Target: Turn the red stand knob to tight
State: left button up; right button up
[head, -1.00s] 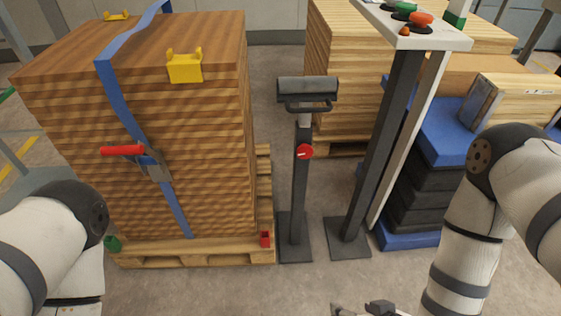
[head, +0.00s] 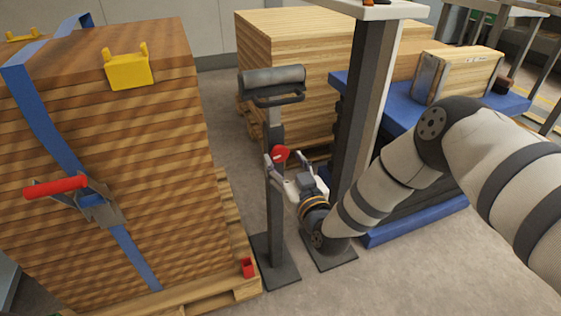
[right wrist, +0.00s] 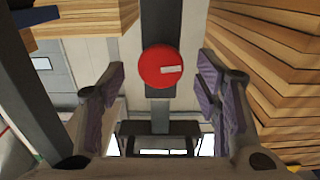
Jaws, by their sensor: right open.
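The red stand knob (head: 280,153) is on the dark upright post of the roller stand (head: 275,205). In the right wrist view the knob (right wrist: 160,66) is a round red disc with a small pale mark right of its middle. My right gripper (head: 283,163) is at the knob in the head view. Its open fingers (right wrist: 160,88) stand on either side of the knob in the right wrist view, with clear gaps, not touching it. The stand's roller head (head: 272,80) is above the knob. My left gripper is out of view.
A strapped wood stack (head: 130,170) on a pallet stands left of the stand. A dark post (head: 360,110) with a control panel stands close on the right. A blue lift table (head: 400,105) and another wood stack (head: 295,50) are behind.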

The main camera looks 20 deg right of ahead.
jog(key=shift+w+a, duration=0.1)
jog(key=shift+w, duration=1.1)
jog(key=c, duration=1.1)
jog(key=shift+c, duration=0.2)
jog(key=m, duration=0.9)
jog(key=shift+a, duration=0.1)
jog(key=m+b, duration=0.1)
jog(key=m, duration=0.4)
jog(key=shift+m, duration=0.4)
jog(key=shift+m+b, duration=0.8)
jog(key=shift+m, duration=1.4)
jog(key=shift+a+r, duration=0.1)
